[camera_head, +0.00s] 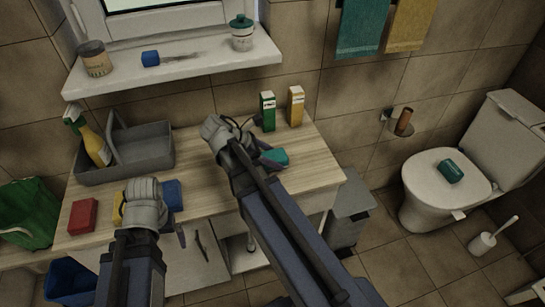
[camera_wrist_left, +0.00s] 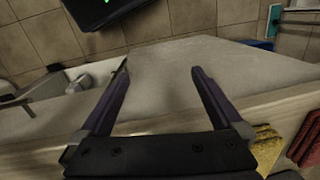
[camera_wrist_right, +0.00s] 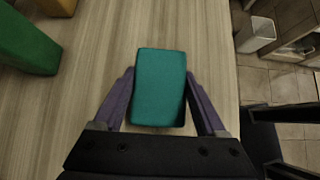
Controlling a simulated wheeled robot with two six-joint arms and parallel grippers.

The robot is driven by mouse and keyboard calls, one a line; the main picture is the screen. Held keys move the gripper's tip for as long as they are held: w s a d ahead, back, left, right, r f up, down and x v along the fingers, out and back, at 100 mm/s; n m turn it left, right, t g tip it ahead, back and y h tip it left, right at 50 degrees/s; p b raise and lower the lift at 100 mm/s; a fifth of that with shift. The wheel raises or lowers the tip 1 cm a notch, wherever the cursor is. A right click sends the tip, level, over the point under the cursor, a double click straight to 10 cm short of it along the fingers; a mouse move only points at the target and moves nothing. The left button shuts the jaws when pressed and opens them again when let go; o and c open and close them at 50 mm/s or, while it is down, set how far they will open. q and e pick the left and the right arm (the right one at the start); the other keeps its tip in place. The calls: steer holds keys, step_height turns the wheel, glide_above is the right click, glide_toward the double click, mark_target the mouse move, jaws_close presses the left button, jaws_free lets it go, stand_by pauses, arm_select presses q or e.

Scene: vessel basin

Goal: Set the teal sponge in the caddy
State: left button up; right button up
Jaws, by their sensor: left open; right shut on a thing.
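The teal sponge (camera_wrist_right: 160,88) is between the fingers of my right gripper (camera_wrist_right: 160,92), which is shut on it. It also shows in the head view (camera_head: 278,156), partly hidden by my right arm, over the right part of the wooden counter. I cannot tell whether it touches the wood. The grey caddy (camera_head: 155,157) stands on the counter's left part, with an upright handle and a yellow spray bottle (camera_head: 94,146) at its left end. My left gripper (camera_wrist_left: 160,72) is open and empty; its wrist hides part of the counter's front in the head view.
A green carton (camera_head: 267,112) and a yellow carton (camera_head: 296,106) stand behind the sponge. Red (camera_head: 83,215) and blue (camera_head: 173,195) blocks lie at the counter's front left. Bare wooden counter (camera_head: 188,150) lies between caddy and right arm. A teal object (camera_head: 450,171) rests on the toilet lid.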

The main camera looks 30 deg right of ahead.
mark_target(272, 155)
step_height(272, 155, up, 9)
steer(key=p, duration=0.8)
steer(key=shift+r+p, duration=0.2)
steer(key=shift+p, duration=0.2)
steer(key=shift+f, duration=0.1)
